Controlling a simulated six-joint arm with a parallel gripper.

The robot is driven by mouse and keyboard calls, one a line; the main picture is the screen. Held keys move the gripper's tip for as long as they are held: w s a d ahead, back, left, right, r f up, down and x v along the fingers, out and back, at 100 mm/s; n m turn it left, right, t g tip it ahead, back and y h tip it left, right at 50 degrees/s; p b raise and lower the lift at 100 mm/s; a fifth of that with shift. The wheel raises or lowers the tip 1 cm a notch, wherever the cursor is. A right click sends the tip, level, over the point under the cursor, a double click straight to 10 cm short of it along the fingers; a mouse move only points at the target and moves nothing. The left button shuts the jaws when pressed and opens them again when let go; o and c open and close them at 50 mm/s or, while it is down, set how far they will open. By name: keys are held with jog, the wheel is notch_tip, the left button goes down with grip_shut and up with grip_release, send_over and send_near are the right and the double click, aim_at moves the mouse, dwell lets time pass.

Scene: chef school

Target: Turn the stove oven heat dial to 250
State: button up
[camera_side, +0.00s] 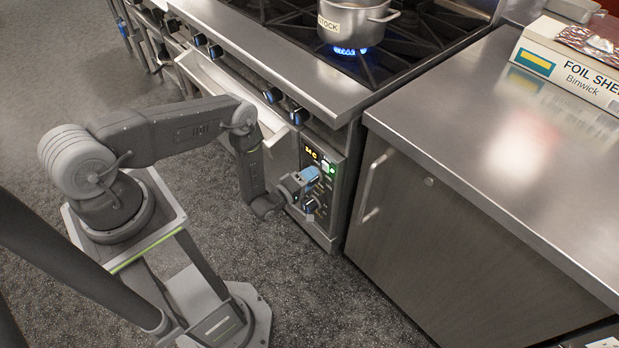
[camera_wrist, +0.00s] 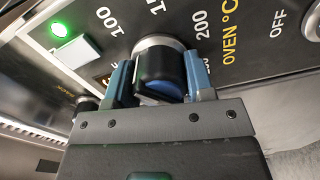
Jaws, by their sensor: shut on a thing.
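The oven heat dial (camera_wrist: 160,62) is a black knob with a silver collar on the black panel, marked 100, 150, 200 and "OVEN °C" in the wrist view. My gripper (camera_wrist: 160,78) has its two blue fingers on either side of the dial, shut on it. The gripper hides part of the scale, and I cannot tell which number the dial points to. In the side view my gripper (camera_side: 307,178) reaches the control panel (camera_side: 323,160) at the stove's right front end and mostly covers the dial.
A lit green lamp (camera_wrist: 59,29) and white switch (camera_wrist: 78,50) are beside the dial. Another knob (camera_wrist: 312,25), near "OFF", is at the right edge. A stock pot (camera_side: 352,20) stands over a blue flame. A steel counter (camera_side: 480,130) stands right of the stove.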

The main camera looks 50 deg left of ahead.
jog(key=m, duration=0.4)
jog(key=shift+m, duration=0.3)
jog(key=m, duration=0.3)
jog(key=shift+m, duration=0.3)
jog(key=m, duration=1.9)
jog(key=shift+m, duration=1.7)
jog(key=o, duration=0.9)
